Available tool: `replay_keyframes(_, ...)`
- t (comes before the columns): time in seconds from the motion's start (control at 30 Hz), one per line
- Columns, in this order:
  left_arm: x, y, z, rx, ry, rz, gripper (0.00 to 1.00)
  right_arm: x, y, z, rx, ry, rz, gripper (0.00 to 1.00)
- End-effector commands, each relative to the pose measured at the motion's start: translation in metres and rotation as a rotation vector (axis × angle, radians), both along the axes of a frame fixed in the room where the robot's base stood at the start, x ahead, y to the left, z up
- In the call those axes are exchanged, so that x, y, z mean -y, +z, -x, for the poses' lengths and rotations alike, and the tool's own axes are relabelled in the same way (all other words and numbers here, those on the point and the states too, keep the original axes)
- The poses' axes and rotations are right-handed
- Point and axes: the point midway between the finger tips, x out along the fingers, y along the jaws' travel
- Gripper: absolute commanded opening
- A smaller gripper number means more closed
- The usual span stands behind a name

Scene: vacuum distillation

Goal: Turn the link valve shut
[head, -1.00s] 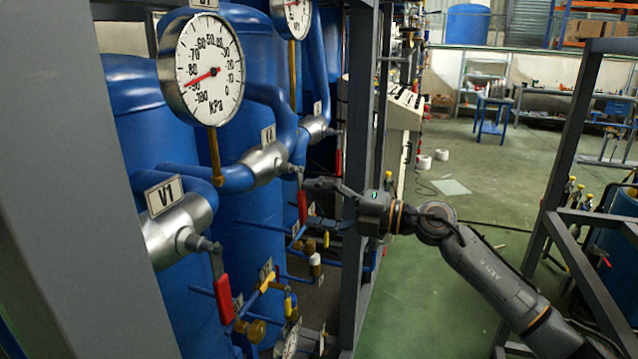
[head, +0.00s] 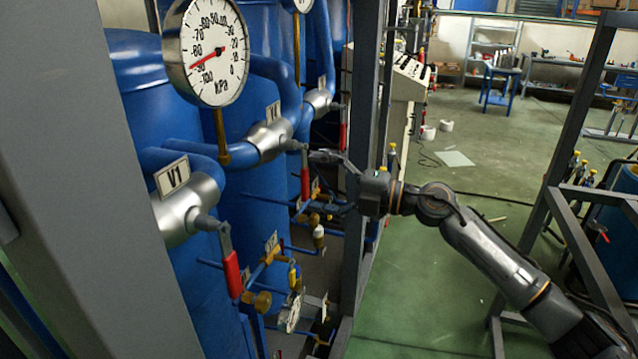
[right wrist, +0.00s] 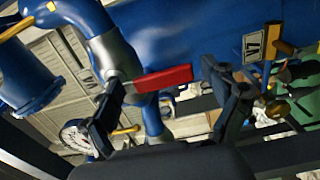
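The middle valve (head: 269,139) is a silver body on a blue pipe between two tanks, with a small label too blurred to read surely. Its red-sleeved handle (head: 305,185) hangs straight down. My right gripper (head: 318,182) is at this handle, one finger above and one lower down. In the right wrist view the red handle (right wrist: 163,79) lies between the widely spread fingers of the gripper (right wrist: 172,102), with gaps on both sides. No firm grip shows. I cannot tell whether a finger touches the handle. My left gripper is out of view.
Valve V1 (head: 188,208) with its hanging red handle (head: 232,274) is nearer. A gauge (head: 206,51) stands above the pipe. A grey frame post (head: 362,110) rises close beside my right gripper. Small yellow-handled valves (head: 294,274) sit below.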

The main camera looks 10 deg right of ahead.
Motion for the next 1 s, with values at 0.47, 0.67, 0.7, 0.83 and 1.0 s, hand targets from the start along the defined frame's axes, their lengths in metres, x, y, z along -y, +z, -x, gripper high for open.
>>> replay_keyframes(0.47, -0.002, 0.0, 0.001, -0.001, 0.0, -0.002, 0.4, 0.012, -0.002, 0.007, 0.0, -0.003, 0.006, 0.92)
replay_keyframes(0.67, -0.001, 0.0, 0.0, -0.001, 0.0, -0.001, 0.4, 0.046, -0.003, 0.03, -0.001, -0.004, 0.009, 0.92)
replay_keyframes(0.7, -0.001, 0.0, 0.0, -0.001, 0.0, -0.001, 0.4, 0.053, -0.003, 0.035, 0.0, -0.003, 0.009, 0.92)
replay_keyframes(0.83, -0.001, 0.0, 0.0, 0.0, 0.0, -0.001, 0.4, 0.074, -0.003, 0.05, -0.001, -0.002, 0.008, 0.92)
replay_keyframes(1.0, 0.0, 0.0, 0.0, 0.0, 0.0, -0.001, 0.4, 0.093, -0.002, 0.062, 0.0, -0.001, 0.006, 0.92)
